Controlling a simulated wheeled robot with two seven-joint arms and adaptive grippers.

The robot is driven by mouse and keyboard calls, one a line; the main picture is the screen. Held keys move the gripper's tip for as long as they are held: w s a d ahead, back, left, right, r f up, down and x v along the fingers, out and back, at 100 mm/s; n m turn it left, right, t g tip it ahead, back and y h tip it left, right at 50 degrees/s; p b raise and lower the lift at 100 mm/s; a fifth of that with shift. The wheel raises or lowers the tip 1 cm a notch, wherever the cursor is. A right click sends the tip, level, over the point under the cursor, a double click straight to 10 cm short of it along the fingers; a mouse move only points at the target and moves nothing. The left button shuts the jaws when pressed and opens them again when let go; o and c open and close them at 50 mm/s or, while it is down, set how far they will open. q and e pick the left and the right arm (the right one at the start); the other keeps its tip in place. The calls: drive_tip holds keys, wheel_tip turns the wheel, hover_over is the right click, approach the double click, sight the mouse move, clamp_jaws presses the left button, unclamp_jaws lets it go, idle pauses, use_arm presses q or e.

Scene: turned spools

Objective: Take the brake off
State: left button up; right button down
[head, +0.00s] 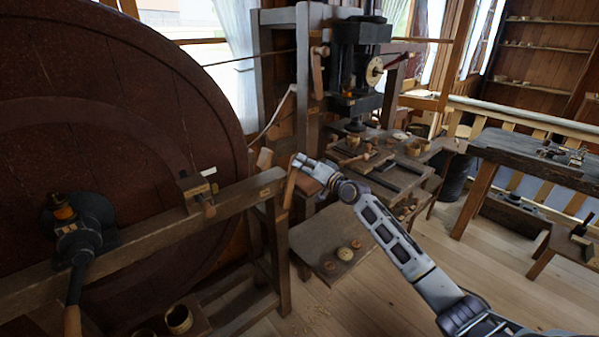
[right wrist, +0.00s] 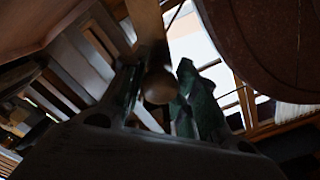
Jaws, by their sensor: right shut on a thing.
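A narrow wooden lever (head: 289,188) stands at the right end of the frame beam beside the big wheel, tilted slightly. I take it for the brake lever. My right gripper (head: 299,164) is at the lever's upper end and is shut on it. In the right wrist view the wooden lever (right wrist: 148,30) ends in a rounded knob between the dark green fingers of my right gripper (right wrist: 158,95). The large reddish-brown wheel (head: 130,130) stands at the left. Whether a brake part touches its rim cannot be seen. My left gripper is not in view.
A wooden beam (head: 240,197) runs in front of the wheel, with a black crank (head: 78,245) at its left. A dark machine (head: 357,60) and cluttered bench stand behind the gripper. A low board (head: 325,240) holds small turned pieces. Floor (head: 370,300) is clear at the front.

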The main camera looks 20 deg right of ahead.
drive_tip(key=shift+w+d+f+m+b, duration=0.15)
drive_tip(key=shift+d+m+b, duration=0.1)
drive_tip(key=shift+d, duration=0.1)
drive_tip(key=shift+w+d+f+m+b, duration=0.1)
drive_tip(key=shift+d+m+b, duration=0.15)
drive_tip(key=shift+d, duration=0.1)
drive_tip(key=c, duration=1.1)
unclamp_jaws()
drive_tip(key=shift+d+f, duration=0.1)
drive_tip(key=shift+d, duration=0.05)
drive_tip(key=shift+v, duration=6)
